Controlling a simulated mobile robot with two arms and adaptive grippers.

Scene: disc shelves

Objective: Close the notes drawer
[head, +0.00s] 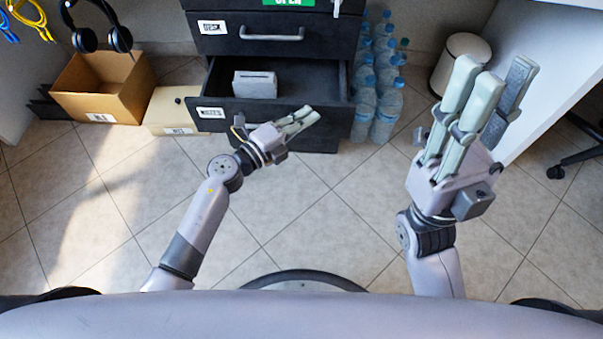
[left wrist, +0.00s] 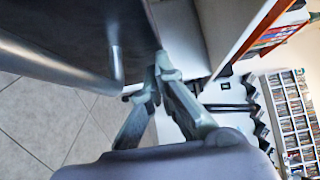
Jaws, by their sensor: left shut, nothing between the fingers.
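The dark drawer (head: 290,113) of the cabinet stands pulled out, with a grey box (head: 254,84) inside it. Its front carries a white label (head: 210,112) too small to read, so I cannot confirm it is the notes drawer. My left gripper (head: 306,115) is shut and empty, in front of the right half of the drawer front; contact is unclear. In the left wrist view its fingertips (left wrist: 162,68) are beside the edge of a dark panel (left wrist: 60,35) with a metal handle (left wrist: 117,65). My right gripper (head: 492,75) is open, empty and away from the cabinet.
The drawer above (head: 225,40) is shut. Several water bottles (head: 385,100) stand right of the cabinet. A cardboard box (head: 95,105) and a smaller beige box (head: 168,122) stand left of it. A white bin (head: 460,60) is at the back right. The tiled floor in front is clear.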

